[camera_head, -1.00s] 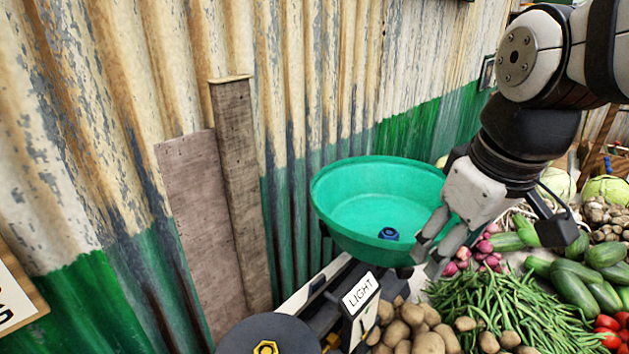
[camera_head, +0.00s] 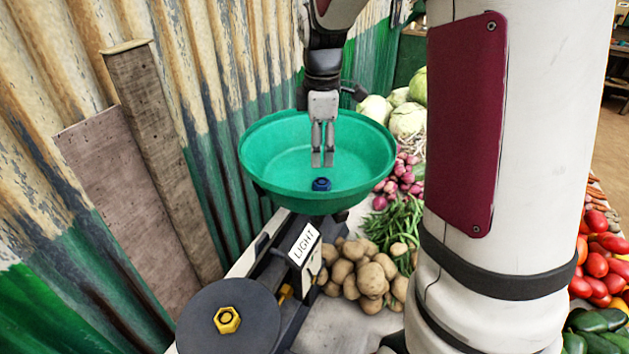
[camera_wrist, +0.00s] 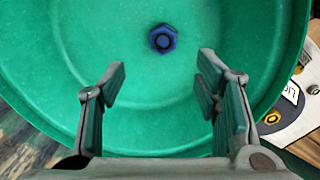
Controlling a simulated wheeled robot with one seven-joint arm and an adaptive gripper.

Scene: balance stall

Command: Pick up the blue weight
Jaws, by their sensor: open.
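The blue weight (camera_head: 321,184) is a small hex nut shape lying on the bottom of the green pan (camera_head: 262,160) of the scale. In the wrist view the weight (camera_wrist: 163,38) lies beyond my fingertips, roughly between their lines and a little toward the right finger. My gripper (camera_head: 323,160) points down over the pan, above the weight in the head view. In the wrist view my gripper (camera_wrist: 160,75) has its fingers spread wide with nothing between them. The green pan (camera_wrist: 60,50) fills most of that view.
The scale has a "LIGHT" sign (camera_head: 304,244) and a dark round plate (camera_head: 255,325) with a yellow nut (camera_head: 227,320) on it. Potatoes (camera_head: 365,272), onions (camera_head: 402,178) and green beans (camera_head: 395,225) lie right of it. A corrugated wall (camera_head: 215,60) stands close behind.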

